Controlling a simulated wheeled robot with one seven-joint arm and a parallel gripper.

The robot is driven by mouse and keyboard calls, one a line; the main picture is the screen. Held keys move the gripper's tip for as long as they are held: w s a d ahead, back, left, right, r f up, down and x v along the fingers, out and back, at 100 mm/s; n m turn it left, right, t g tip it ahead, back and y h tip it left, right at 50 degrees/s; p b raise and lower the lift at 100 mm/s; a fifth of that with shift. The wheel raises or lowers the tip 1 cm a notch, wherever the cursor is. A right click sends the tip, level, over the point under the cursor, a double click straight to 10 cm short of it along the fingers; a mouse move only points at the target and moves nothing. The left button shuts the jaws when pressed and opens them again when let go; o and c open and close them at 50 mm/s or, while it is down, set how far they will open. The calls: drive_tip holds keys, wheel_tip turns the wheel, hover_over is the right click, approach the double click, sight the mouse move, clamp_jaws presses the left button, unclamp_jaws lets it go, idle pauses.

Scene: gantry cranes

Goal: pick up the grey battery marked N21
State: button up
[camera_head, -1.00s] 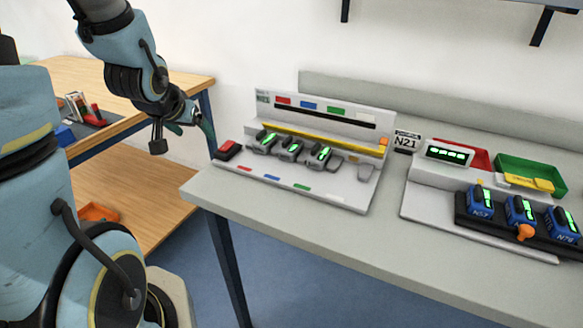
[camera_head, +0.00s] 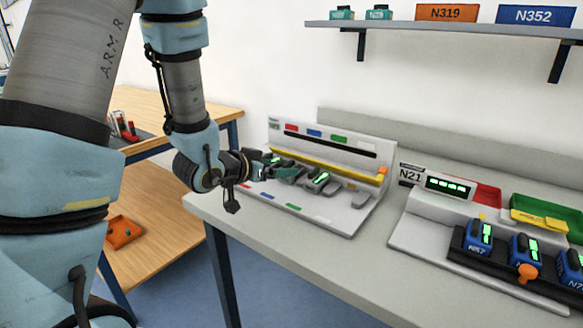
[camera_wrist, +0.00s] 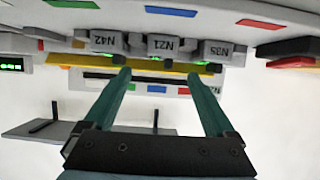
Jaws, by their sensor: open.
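The grey battery marked N21 (camera_wrist: 163,45) stands in the middle of a row of three, between N42 (camera_wrist: 103,40) and N35 (camera_wrist: 216,48). My gripper (camera_wrist: 158,73) is open, with its two teal fingers pointing at the row and N21 framed between the tips. The tips look just short of the battery or barely level with it; I cannot tell whether they touch. In the head view my gripper (camera_head: 279,168) is at the rack and hides most of the middle battery. The right battery of the row (camera_head: 318,182) shows a green display.
The pale rack (camera_head: 340,214) has a yellow bar (camera_head: 330,169) behind the batteries. To the right, a second station has an N21 sign (camera_head: 410,174) and blue batteries (camera_head: 477,236). A shelf (camera_head: 440,27) is above. Bare grey tabletop (camera_head: 370,255) lies in front.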

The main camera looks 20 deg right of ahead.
sight(298, 165)
drive_tip(key=p+x, duration=0.1)
drive_tip(key=x, duration=0.2)
drive_tip(key=p+x, duration=0.1)
drive_tip(key=x, duration=0.3)
drive_tip(key=shift+w+d+r, duration=0.15)
drive_tip(key=shift+w+d, duration=0.05)
drive_tip(key=shift+w, duration=0.05)
clamp_jaws()
idle(0.6)
